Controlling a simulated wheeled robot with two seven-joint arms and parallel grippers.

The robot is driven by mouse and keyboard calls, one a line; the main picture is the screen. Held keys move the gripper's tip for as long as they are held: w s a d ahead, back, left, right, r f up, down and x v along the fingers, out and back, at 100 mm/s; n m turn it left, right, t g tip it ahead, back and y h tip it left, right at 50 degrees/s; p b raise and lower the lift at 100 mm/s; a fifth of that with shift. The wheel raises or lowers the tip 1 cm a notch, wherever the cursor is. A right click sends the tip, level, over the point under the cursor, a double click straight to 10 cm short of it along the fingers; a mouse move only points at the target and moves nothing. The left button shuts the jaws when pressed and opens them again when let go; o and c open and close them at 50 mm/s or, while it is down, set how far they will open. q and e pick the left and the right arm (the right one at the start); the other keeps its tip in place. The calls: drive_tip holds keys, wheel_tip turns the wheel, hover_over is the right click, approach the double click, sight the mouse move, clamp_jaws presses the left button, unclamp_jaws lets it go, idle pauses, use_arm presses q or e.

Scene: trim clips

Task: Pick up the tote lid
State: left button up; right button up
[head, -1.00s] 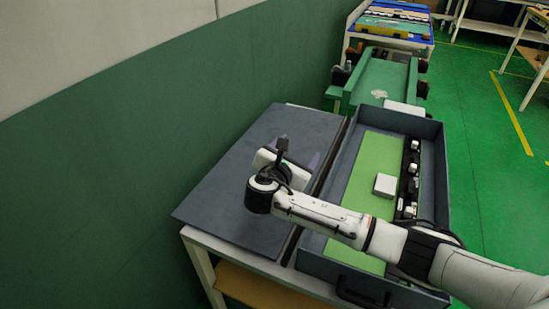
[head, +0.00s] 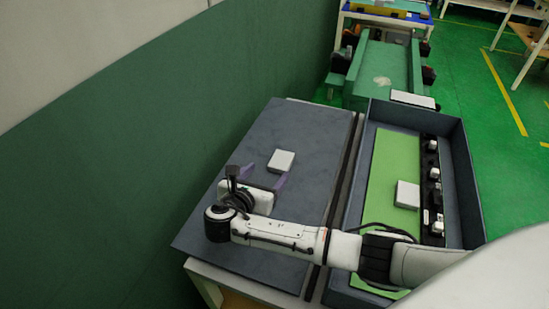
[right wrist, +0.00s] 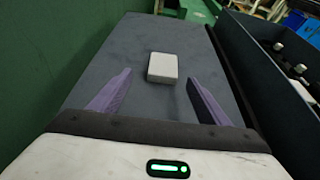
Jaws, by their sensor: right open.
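The tote lid (head: 310,130) is a flat dark grey panel lying on the table left of the open tote (head: 465,190). A small white block (head: 281,160) stands on the lid like a handle; it also shows in the right wrist view (right wrist: 162,67). My right gripper (head: 264,176) is open and empty above the lid, on the near side of the block. In the right wrist view its purple fingers (right wrist: 160,80) are spread wide, with the block ahead between their tips, apparently untouched. My left gripper is not in view.
The tote holds a green panel (head: 385,170), a white block (head: 407,195) and a row of black and white clips (head: 432,185). A green wall (head: 130,170) runs close along the lid's left side. A green cart (head: 385,65) stands behind.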

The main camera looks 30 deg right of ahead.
sight(281, 160)
drive_tip(key=shift+w+d+f, duration=0.15)
drive_tip(key=shift+w+d, duration=0.05)
drive_tip(key=shift+d, duration=0.3)
drive_tip(key=shift+w+d+f, duration=0.15)
drive_tip(key=shift+w+d, duration=0.05)
drive_tip(key=shift+d, duration=0.3)
drive_tip(key=shift+w+d+f, duration=0.15)
drive_tip(key=shift+d, duration=0.1)
drive_tip(key=b+x, duration=0.1)
drive_tip(key=x, duration=0.4)
drive_tip(key=shift+w+d+f, duration=0.1)
drive_tip(key=shift+w, duration=0.05)
drive_tip(key=c, duration=1.3)
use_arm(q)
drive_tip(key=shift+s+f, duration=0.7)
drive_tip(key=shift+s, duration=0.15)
use_arm(e)
drive_tip(key=shift+c, duration=0.3)
